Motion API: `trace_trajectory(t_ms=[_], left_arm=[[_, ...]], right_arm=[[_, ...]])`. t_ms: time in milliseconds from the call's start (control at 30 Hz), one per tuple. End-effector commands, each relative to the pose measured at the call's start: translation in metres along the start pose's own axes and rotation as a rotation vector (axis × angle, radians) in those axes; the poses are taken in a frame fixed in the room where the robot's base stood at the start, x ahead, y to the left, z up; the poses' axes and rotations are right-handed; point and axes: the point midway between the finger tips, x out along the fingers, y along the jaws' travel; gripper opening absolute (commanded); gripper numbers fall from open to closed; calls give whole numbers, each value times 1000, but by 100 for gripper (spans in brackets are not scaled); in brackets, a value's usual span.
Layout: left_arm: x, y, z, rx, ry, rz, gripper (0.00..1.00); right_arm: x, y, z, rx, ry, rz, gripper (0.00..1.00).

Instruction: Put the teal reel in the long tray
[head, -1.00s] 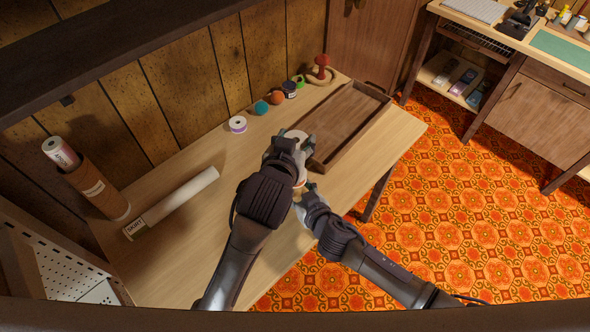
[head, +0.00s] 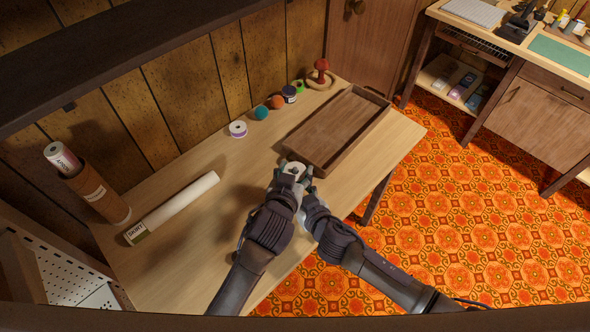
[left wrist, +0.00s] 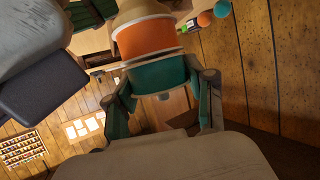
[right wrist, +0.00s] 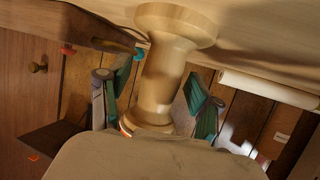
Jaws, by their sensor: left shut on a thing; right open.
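My left gripper (left wrist: 162,100) is shut on the teal reel (left wrist: 160,74), which shows a teal band between the fingers, with an orange band and pale wood beyond. Its pale wooden shaft and flange (right wrist: 165,75) show in the right wrist view. My right gripper (right wrist: 153,95) is open, its fingers on either side of the wooden shaft with gaps visible. In the head view, my left gripper (head: 292,172) is above the table beside the tray's near end, and my right gripper (head: 308,196) is close to it. The long tray (head: 338,128) lies empty on the table.
Along the wall stand a white-and-purple roll (head: 238,129), a teal ball (head: 261,113), an orange ball (head: 277,102), a dark reel (head: 289,92) and a red-topped thing (head: 321,66). A white roll (head: 175,205) lies left; a brown tube (head: 97,193) stands beyond.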

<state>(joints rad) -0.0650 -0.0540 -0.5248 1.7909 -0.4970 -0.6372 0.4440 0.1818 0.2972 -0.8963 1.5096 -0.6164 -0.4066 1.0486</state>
Motion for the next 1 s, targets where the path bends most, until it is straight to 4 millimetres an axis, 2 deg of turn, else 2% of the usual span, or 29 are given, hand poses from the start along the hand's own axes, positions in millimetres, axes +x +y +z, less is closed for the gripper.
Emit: trace_trajectory(t_ms=[100,133,267,567,700,1000], left_arm=[[2,0,4,0,-1,0,28],[1,0,3,0,0,0,59],[1,0,3,0,-1,0,79],[1,0,3,0,0,0,79],[2,0,5,1,2,0,79],[-64,2,5,-3,-3,2,79]], right_arm=[[1,0,3,0,0,0,64],[1,0,2,0,0,0,64],[1,0,2,0,0,0,64],[1,0,2,0,0,0,64],[4,0,10,0,0,0,64],[3,0,7,0,0,0,64]])
